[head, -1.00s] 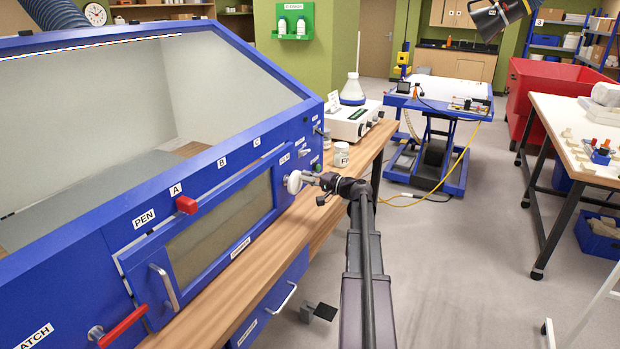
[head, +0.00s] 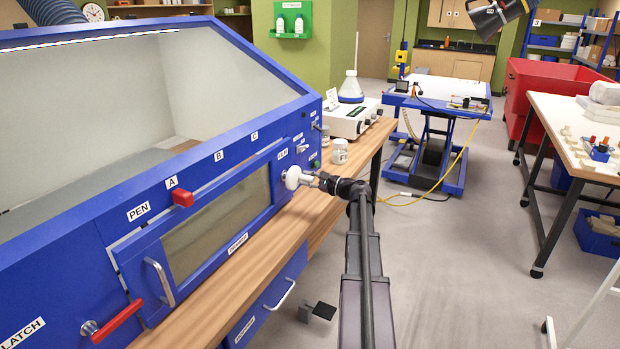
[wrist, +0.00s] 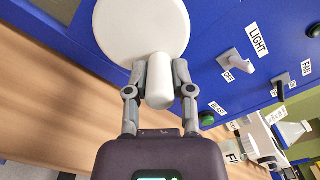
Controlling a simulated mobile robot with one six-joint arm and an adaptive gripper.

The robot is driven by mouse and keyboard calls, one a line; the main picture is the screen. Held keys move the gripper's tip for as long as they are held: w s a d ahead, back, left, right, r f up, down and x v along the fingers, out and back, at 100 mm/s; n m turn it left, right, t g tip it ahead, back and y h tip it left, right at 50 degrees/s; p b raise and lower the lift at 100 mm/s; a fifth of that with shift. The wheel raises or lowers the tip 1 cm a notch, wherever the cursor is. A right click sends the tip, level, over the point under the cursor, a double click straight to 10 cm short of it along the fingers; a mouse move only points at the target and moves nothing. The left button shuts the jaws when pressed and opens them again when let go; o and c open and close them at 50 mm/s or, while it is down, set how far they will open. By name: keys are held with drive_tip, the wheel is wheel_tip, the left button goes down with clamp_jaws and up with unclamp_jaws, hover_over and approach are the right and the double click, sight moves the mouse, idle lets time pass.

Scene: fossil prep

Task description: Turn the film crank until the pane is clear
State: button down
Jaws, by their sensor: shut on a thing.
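The film crank (head: 293,177) is a white disc with a white handle at the right end of the blue cabinet's front panel. In the wrist view the crank's disc (wrist: 142,28) fills the top middle, and its handle (wrist: 159,82) points toward my gripper. My gripper (wrist: 160,75) is shut on the handle, one finger on each side; in the head view my gripper (head: 312,180) meets the crank from the right. The pane (head: 217,225) in the cabinet's blue framed door looks dull grey-brown and murky.
A red slider (head: 183,198) sits above the door, and a red latch lever (head: 118,323) is at lower left. A jar (head: 340,151) and a white instrument (head: 350,120) stand on the wooden bench beyond the crank. Open floor lies to the right.

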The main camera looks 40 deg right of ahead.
drive_tip(key=shift+a+f+m+b, duration=0.1)
drive_tip(key=shift+f+m+b, duration=0.1)
drive_tip(key=shift+m, duration=0.6)
drive_tip(key=shift+f+m+b, duration=0.1)
drive_tip(key=shift+f+m, duration=0.1)
drive_tip(key=shift+m, duration=0.6)
drive_tip(key=shift+c, duration=2.4)
unclamp_jaws()
drive_tip(key=shift+s, duration=0.1)
drive_tip(key=shift+s, duration=0.1)
drive_tip(key=v, duration=1.1)
drive_tip(key=shift+s, duration=0.35)
